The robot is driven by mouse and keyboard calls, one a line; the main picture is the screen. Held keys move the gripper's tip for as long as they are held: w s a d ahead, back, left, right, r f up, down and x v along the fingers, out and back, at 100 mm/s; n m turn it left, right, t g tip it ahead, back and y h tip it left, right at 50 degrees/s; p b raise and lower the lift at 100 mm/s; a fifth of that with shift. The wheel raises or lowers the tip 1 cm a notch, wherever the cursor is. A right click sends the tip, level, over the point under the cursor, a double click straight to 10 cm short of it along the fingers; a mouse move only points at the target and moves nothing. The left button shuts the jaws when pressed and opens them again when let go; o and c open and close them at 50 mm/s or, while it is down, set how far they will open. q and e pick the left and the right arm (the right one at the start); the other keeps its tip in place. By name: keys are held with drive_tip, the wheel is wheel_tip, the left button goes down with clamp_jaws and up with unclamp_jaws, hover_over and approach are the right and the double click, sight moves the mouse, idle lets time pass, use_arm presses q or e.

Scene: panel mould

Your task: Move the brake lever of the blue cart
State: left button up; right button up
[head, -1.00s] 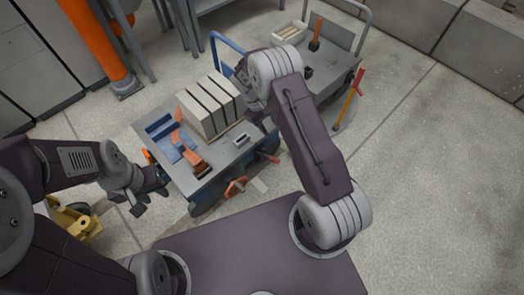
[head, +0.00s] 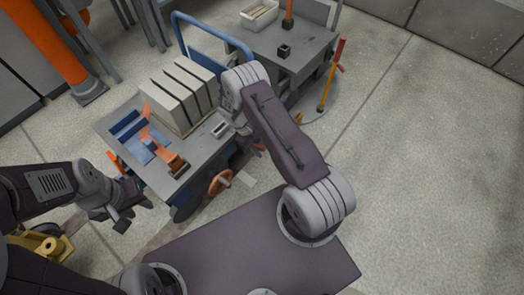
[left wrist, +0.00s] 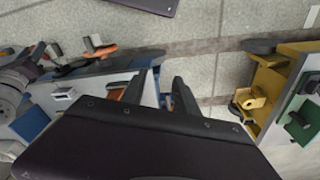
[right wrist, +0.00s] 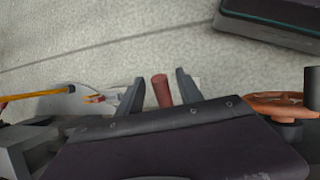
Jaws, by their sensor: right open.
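The blue cart (head: 205,160) stands in front of me, with a blue push bar and a grey top. A red lever grip, apparently the brake lever (head: 259,147), shows at its right side, mostly hidden by my right arm. In the right wrist view, the red-brown grip (right wrist: 161,90) stands between the fingers of my right gripper (right wrist: 158,92), with a gap on each side. The right gripper is open. My left gripper (left wrist: 158,88) is open and empty, left of the cart; in the head view it hangs low by the cart's left end.
An orange handwheel (head: 220,182) sits on the cart's near side, close to the lever. Grey panels (head: 185,92) and an orange clamp (head: 160,140) are on top. A second grey cart (head: 300,45) stands behind. A yellow cart (left wrist: 275,85) is at left. Floor at right is clear.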

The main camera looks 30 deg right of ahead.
drive_tip(key=shift+s+d+f, duration=0.15)
drive_tip(key=shift+f, duration=0.3)
clamp_jaws()
idle(1.1)
